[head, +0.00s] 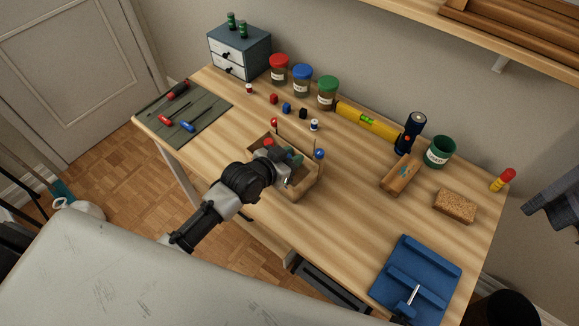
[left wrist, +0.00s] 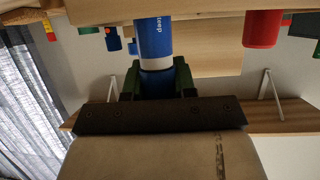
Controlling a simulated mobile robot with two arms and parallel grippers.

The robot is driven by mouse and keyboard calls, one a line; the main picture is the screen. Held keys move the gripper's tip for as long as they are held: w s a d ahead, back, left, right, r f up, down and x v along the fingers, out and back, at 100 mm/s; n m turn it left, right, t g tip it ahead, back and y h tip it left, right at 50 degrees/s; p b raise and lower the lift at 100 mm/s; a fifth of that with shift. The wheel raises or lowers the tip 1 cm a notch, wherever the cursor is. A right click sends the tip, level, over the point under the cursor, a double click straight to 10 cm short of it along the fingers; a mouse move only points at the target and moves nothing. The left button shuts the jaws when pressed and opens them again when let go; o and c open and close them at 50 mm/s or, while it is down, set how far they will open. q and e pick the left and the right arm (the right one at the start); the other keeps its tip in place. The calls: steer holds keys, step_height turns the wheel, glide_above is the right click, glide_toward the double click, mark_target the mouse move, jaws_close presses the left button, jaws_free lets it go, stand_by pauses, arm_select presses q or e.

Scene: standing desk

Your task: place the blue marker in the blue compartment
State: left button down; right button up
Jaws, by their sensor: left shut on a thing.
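My left gripper (head: 294,160) is over the divided wooden box (head: 297,195) in the middle of the desk. In the left wrist view its green fingers (left wrist: 158,80) are shut on the blue marker (left wrist: 155,42), which has a blue and white body with lettering. The picture there is upside down, and a wooden edge (left wrist: 200,12) hides the marker's far end. I cannot tell which compartment it is over or in. A blue ball on a rod (head: 319,154) stands at the box's right side, a red ball on a rod (head: 274,122) at its back. My gripper hides much of the inside.
Jars with red, blue and green lids (head: 302,76) stand behind the box, with small coloured blocks (head: 287,107) in front of them.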

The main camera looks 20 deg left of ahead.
arm_select(q)
steer(key=shift+a+f+b, duration=0.1)
steer(key=shift+f+b, duration=0.2)
steer(key=shift+f, duration=2.2)
steer(key=c, duration=1.2)
jaws_free()
steer(key=o, duration=0.3)
steer(key=shift+s, duration=0.1)
steer(key=shift+s+a+r+p, duration=0.1)
steer(key=shift+s+r+p, duration=0.05)
steer(key=shift+r+p, duration=0.15)
steer(key=v, duration=1.1)
steer(key=shift+r, duration=0.25)
steer(key=shift+s+a, duration=0.15)
